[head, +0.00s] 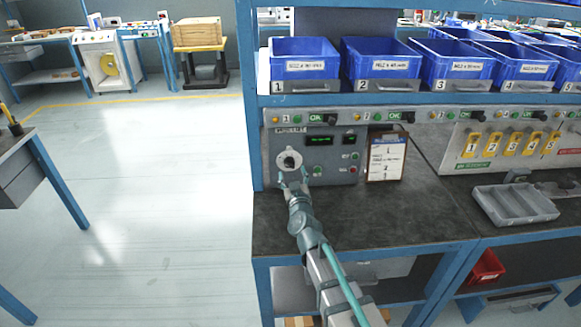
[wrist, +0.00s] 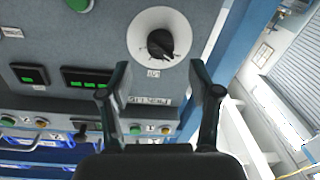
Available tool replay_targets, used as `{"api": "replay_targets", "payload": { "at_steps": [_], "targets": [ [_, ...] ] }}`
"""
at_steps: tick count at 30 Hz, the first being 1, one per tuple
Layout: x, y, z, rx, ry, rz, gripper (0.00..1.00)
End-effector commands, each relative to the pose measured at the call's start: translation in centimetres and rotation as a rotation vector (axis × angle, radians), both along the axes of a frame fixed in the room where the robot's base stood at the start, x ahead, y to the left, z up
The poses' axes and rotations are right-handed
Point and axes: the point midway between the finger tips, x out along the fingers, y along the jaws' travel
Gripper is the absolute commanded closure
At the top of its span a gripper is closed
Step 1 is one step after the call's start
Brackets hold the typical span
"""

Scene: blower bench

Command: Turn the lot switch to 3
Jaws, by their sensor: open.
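The lot switch is a black knob (head: 289,161) on a pale round dial at the left of the grey control panel (head: 330,150). In the wrist view the black knob (wrist: 161,44) sits near the middle of its white dial (wrist: 140,37), and the picture is turned over. The dial's numbers are too small to read, so I cannot tell its setting. My gripper (head: 293,176) is in front of the panel, just below the dial. In the wrist view my gripper (wrist: 160,79) has its fingers apart with nothing between them. The knob appears beyond the fingertips, apart from them.
The panel also has small displays (head: 319,140) and green buttons (head: 317,170). A clipboard (head: 387,157) stands to its right. Blue bins (head: 303,66) fill the shelf above. A grey tray (head: 514,204) lies at the right. The dark bench top (head: 370,217) before the panel is mostly clear.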

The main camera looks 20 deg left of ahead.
Motion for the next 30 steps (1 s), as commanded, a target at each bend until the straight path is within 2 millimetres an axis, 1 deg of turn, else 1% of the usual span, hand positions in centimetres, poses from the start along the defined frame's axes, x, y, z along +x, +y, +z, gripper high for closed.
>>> {"api": "replay_targets", "payload": {
  "at_steps": [1, 3, 6, 9, 13, 20, 21, 29, 30],
  "targets": [
    [1.3, 0.7, -0.1, 0.0, 0.0, 0.0, 0.37],
    [2.3, 1.3, -0.1, 0.001, 0.0, 0.0, 0.37],
    [3.5, 2.0, -0.1, 0.001, 0.0, 0.0, 0.37],
    [4.3, 2.4, -0.1, 0.001, 0.001, 0.001, 0.37],
    [4.7, 2.6, 0.0, -0.001, 0.001, 0.001, 0.37],
    [4.6, 2.6, 0.0, 0.0, 0.0, 0.001, 0.37],
    [4.6, 2.5, 0.0, 0.0, 0.0, 0.001, 0.44],
    [4.6, 2.5, 0.0, 0.0, 0.0, 0.001, 0.87],
    [4.6, 2.5, 0.0, 0.0, 0.0, 0.001, 0.94]
  ]
}}
